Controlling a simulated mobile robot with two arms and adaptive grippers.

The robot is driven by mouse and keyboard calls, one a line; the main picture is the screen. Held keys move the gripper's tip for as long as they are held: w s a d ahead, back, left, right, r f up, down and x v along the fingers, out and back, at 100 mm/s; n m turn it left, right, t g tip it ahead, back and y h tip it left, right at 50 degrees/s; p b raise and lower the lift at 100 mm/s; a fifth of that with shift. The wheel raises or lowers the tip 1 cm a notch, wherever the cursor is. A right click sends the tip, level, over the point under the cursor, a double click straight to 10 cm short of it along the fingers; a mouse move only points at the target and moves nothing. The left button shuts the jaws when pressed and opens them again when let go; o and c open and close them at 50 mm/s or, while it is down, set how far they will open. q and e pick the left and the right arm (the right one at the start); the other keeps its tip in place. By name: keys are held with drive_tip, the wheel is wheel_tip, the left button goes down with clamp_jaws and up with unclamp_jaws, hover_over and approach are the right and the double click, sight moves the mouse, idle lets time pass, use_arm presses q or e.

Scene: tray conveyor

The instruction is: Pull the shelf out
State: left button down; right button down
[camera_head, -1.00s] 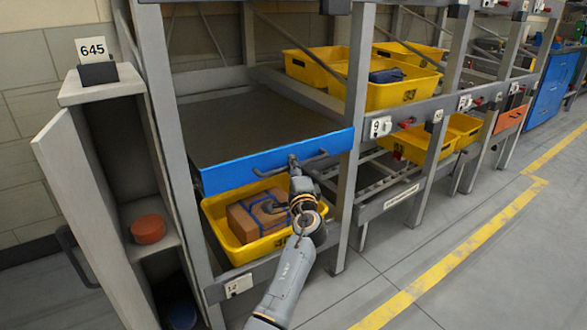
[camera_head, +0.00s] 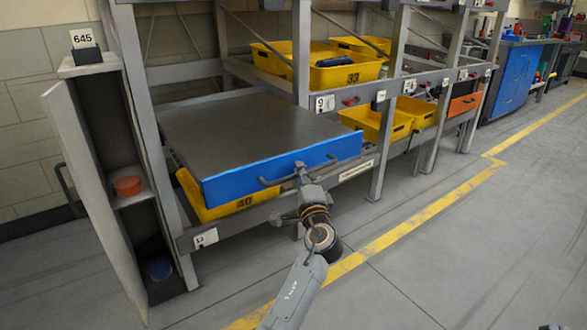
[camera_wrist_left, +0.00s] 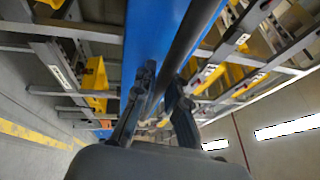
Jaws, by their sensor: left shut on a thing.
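The shelf (camera_head: 255,130) is a flat dark grey board with a blue front panel (camera_head: 285,172), and it sticks out well past the rack posts in the head view. A dark bar handle runs along the blue front. My left gripper (camera_head: 301,170) is at the middle of this handle, shut on it. In the left wrist view the two fingers (camera_wrist_left: 160,98) close around the dark handle bar (camera_wrist_left: 190,40), beside the blue panel.
A yellow bin (camera_head: 235,203) sits under the shelf, mostly covered by it. An open grey cabinet (camera_head: 100,170) stands at the left. More yellow bins (camera_head: 345,75) are on the rack to the right. The floor in front is clear, with a yellow line (camera_head: 430,219).

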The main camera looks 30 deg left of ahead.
use_arm(q)
drive_tip(key=shift+s+d, duration=0.35)
drive_tip(key=shift+d, duration=0.5)
drive_tip(key=shift+s+d, duration=0.35)
drive_tip(key=shift+d, duration=0.55)
drive_tip(key=shift+s+d, duration=0.35)
drive_tip(key=shift+d, duration=0.5)
drive_tip(key=c, duration=1.7)
unclamp_jaws()
drive_tip(key=shift+o, duration=0.2)
drive_tip(key=v, duration=0.7)
drive_tip(key=shift+s+d, duration=0.15)
drive_tip(key=shift+s, duration=0.05)
drive_tip(key=shift+f, duration=0.15)
